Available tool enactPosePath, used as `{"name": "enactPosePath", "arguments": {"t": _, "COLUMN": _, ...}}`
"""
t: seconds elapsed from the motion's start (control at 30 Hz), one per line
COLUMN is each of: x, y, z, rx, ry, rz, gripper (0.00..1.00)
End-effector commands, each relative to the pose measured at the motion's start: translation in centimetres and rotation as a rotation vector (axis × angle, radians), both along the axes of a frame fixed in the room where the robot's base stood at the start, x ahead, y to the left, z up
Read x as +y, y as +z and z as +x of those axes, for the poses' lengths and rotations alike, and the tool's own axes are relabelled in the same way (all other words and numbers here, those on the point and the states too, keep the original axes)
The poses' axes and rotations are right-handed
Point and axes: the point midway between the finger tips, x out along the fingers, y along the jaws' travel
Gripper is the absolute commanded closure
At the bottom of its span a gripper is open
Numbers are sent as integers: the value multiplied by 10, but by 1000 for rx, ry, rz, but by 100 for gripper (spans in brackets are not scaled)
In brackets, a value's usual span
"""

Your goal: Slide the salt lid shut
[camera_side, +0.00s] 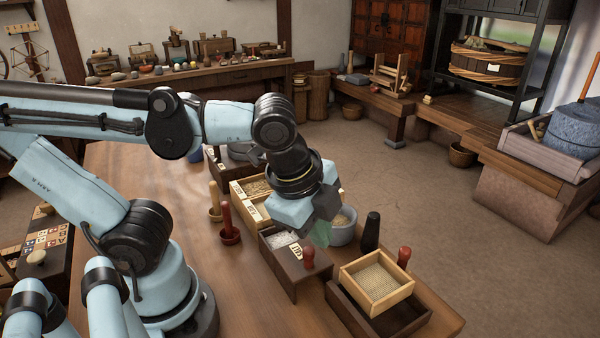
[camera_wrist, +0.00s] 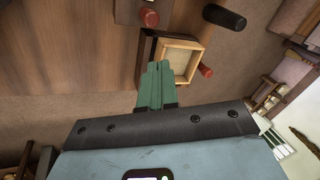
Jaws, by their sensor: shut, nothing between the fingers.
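The salt box (camera_side: 290,275) is a dark brown wooden box on the table, with white salt (camera_side: 280,240) showing at its far left end. Its lid, with a pale marked label (camera_side: 296,251) and a red knob (camera_side: 308,258), appears to cover only part of the top. In the wrist view a red knob (camera_wrist: 150,18) shows at the top edge, and most of that box is cut off. My gripper (camera_side: 321,235) has green fingers pressed together, with nothing between them. In the side view it appears just beyond the knob; contact cannot be told. The fingers also show in the wrist view (camera_wrist: 158,68).
A dark tray (camera_side: 345,306) holding a pale wooden sieve (camera_side: 378,280) stands right of the salt box. A black handle (camera_side: 371,230) and a red-topped one (camera_side: 404,256) stand close by. A grey bowl (camera_side: 343,232) is behind my gripper. A red pestle (camera_side: 226,220) stands left.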

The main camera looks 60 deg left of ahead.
Motion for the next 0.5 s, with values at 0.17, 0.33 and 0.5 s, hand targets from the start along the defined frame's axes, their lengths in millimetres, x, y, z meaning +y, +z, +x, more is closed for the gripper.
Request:
{"name": "enactPosePath", "arguments": {"t": 0.17, "x": -26, "y": 18, "z": -36, "rx": 115, "ry": -565, "rz": 274, "gripper": 100}}
{"name": "enactPosePath", "arguments": {"t": 0.33, "x": -34, "y": 34, "z": -59, "rx": 195, "ry": -938, "rz": 462, "gripper": 100}}
{"name": "enactPosePath", "arguments": {"t": 0.5, "x": -36, "y": 41, "z": -68, "rx": 233, "ry": -1096, "rz": 543, "gripper": 100}}
